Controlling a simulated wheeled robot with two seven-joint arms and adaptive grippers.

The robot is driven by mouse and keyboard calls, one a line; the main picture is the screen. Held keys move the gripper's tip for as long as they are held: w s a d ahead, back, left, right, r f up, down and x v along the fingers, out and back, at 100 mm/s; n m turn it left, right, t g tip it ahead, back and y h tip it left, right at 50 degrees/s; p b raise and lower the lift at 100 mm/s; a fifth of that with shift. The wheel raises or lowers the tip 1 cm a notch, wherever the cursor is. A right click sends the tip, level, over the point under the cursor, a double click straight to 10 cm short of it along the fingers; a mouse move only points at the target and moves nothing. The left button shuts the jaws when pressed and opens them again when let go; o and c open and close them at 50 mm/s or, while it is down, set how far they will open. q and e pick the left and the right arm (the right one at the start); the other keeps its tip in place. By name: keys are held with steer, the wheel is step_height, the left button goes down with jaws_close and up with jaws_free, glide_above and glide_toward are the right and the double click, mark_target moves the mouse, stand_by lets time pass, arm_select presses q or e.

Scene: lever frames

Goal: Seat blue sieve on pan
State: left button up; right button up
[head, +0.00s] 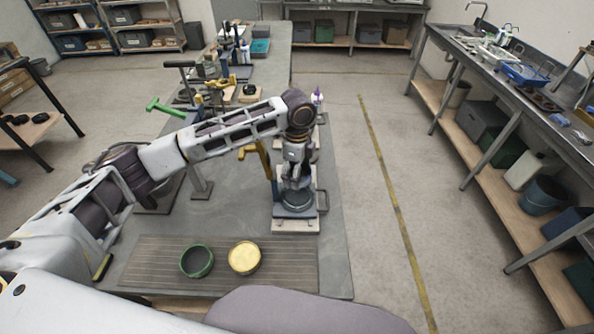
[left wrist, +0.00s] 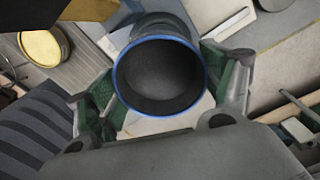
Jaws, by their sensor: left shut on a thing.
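The blue sieve (left wrist: 160,39) shows in the left wrist view as a round dark vessel with a blue rim, its open top facing the camera. My left gripper (left wrist: 163,88) has a finger on each side of it and is shut on it. In the head view my left gripper (head: 296,183) points down over the sieve (head: 297,202), which is partly hidden by the gripper. A pale stand (head: 296,226) lies below. I cannot make out the pan separately, nor whether the sieve touches it. My right gripper is not in view.
A green-rimmed sieve (head: 197,261) and a yellow round vessel (head: 245,257) sit on the ribbed mat (head: 150,262) at the near end of the bench. The bench's right edge is close by.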

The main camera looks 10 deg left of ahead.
arm_select(q)
steer(key=shift+f, duration=0.2)
steer(key=shift+f+b, duration=1)
steer(key=shift+b, duration=0.5)
steer(key=shift+f, duration=1.35)
steer(key=shift+f+p, duration=0.3)
steer(key=shift+f, duration=0.35)
steer(key=shift+f, duration=0.35)
steer(key=o, duration=1.1)
steer(key=shift+c, duration=0.2)
